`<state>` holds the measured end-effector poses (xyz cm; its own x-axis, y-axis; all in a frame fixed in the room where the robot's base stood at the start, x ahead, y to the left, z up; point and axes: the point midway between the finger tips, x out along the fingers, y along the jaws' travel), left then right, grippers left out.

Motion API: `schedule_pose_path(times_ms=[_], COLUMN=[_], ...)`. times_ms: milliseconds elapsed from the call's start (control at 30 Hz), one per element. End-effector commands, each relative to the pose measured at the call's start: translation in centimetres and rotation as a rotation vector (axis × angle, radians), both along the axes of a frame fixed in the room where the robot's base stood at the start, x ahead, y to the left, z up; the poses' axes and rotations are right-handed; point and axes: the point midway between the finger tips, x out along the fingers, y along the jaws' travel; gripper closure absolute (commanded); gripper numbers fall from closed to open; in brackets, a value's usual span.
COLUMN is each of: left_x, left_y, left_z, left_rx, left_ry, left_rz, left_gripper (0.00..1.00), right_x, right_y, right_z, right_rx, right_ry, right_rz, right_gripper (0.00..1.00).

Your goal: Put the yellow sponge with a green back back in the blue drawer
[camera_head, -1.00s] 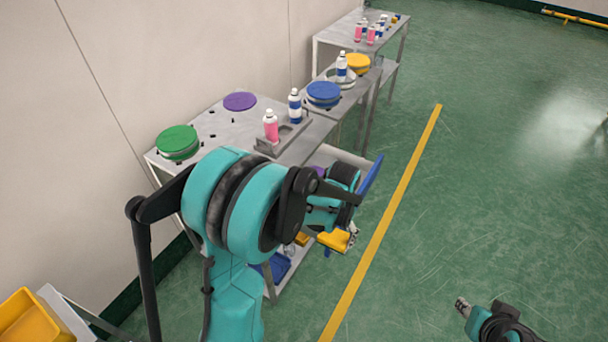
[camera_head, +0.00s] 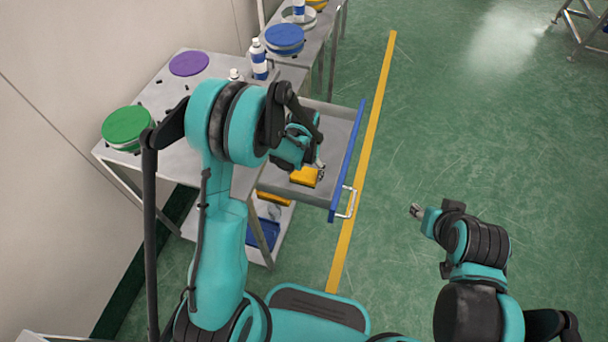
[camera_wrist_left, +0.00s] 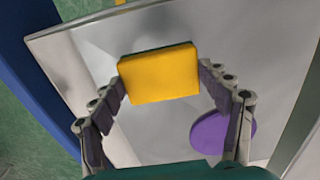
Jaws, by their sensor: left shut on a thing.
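The yellow sponge (camera_head: 305,176) is held by my left gripper (camera_head: 312,172) over the open drawer with the blue front (camera_head: 347,165). In the left wrist view the sponge (camera_wrist_left: 160,75) sits between the two fingers of my left gripper (camera_wrist_left: 161,82), with a thin dark edge along its top; its green back is mostly hidden. The grey drawer floor (camera_wrist_left: 85,60) shows beneath it. I cannot tell whether the sponge touches the floor. My right gripper (camera_head: 416,211) is over the green floor, away from the drawer; its jaws are too small to read.
A purple disc (camera_wrist_left: 222,132) shows beside the right finger in the left wrist view. The table above carries a green-lidded container (camera_head: 127,125), a purple disc (camera_head: 189,64) and bottles (camera_head: 259,60). A blue bin (camera_head: 262,236) is on the lower shelf.

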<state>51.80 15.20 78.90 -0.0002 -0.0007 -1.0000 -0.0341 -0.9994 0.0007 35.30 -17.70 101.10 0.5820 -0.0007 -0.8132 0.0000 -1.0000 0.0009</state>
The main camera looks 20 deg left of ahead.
Motion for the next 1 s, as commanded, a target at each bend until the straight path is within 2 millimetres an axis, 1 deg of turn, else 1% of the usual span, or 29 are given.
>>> schedule_pose_path(times_ms=[33,100,300,467,500,533,567,867,1000], left_x=[0.00,0.00,-0.02,-0.02,-0.02,-0.02,-0.02,-0.02,-0.02], left_y=[0.00,0.00,0.00,0.00,0.00,0.00,0.00,0.00,0.00], left_z=[-1.05,-1.47,-1.30,-1.80,-1.66,-1.63,-1.62,-1.58,-0.82], left_rx=[0.000,0.000,0.000,0.000,0.000,0.000,0.000,0.000,0.000], left_ry=[0.000,0.000,0.000,0.000,0.000,0.000,0.000,0.000,0.000], left_rz=[0.000,0.000,0.000,0.000,0.000,0.000,0.000,0.000,0.000], left_gripper=[0.55,0.55,0.55,0.55,0.13,0.05,0.03,0.03,0.03], right_x=[0.00,-0.01,0.00,0.00,0.00,0.00,0.00,0.00,0.00], right_y=[0.00,0.00,0.00,0.00,0.00,0.00,0.00,0.00,0.00], right_z=[-0.57,-0.68,-0.50,-1.03,-0.90,-0.87,-0.86,-0.82,-0.19], right_rx=[0.000,0.000,0.000,0.000,0.000,0.000,0.000,0.000,0.000], right_ry=[0.000,0.000,0.000,0.000,0.000,0.000,0.000,0.000,0.000], right_rz=[0.000,0.000,0.000,0.000,0.000,0.000,0.000,0.000,0.000], right_gripper=[0.60,0.60,0.60,0.60,0.60,0.60,0.60,0.60,0.60])
